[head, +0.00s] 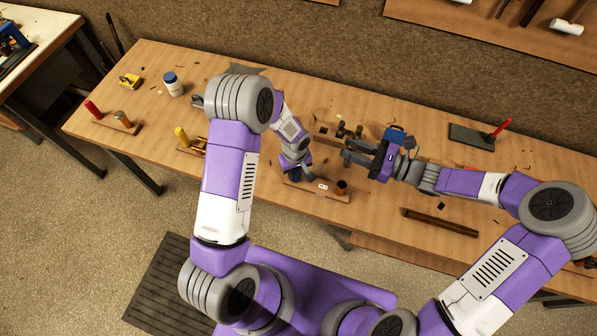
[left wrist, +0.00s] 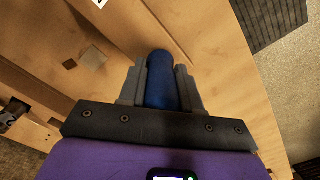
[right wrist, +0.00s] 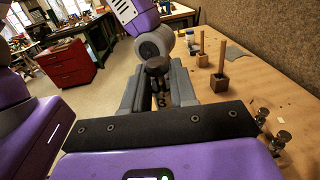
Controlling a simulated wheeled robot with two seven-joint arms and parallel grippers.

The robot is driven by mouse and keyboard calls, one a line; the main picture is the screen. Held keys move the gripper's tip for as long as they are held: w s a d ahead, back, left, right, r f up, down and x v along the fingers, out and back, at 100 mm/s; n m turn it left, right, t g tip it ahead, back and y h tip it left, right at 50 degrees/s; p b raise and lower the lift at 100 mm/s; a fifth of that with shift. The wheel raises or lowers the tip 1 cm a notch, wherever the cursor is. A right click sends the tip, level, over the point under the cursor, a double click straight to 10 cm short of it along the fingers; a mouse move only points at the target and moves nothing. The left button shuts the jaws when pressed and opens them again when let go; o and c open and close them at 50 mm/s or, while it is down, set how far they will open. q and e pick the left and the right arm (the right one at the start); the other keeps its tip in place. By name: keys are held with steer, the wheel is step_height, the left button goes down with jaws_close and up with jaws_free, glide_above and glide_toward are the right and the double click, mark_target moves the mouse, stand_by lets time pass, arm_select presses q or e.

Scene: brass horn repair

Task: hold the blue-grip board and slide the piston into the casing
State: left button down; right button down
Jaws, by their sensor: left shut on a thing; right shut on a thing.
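The blue-grip board (head: 312,191) is a wooden strip near the table's front edge. A dark, short upright casing (head: 341,187) stands at its right end. My left gripper (head: 297,172) is shut on the board's blue grip (left wrist: 158,78), which shows between the fingers in the left wrist view. My right gripper (head: 352,151) is above the table, behind and slightly right of the casing, apart from it. In the right wrist view it is shut on the dark, round-ended piston (right wrist: 157,66). Most of the piston is hidden by the fingers, and the head view does not show it clearly.
A rack with dark knobs (head: 340,130) stands just behind my right gripper. Boards with a yellow grip (head: 181,136) and a red grip (head: 92,109) lie left. A dark brown bar (head: 440,222) lies front right. A dark pad (head: 470,137) with a red handle is back right.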

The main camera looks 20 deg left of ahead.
step_height(320, 180, down, 11)
steer(key=m+t, duration=0.1)
steer(key=t, duration=0.1)
steer(key=shift+d+f, duration=0.2)
steer(key=shift+d, duration=0.05)
steer(key=shift+f, duration=0.25)
steer(key=shift+f, duration=0.35)
steer(key=c, duration=0.9)
jaws_free()
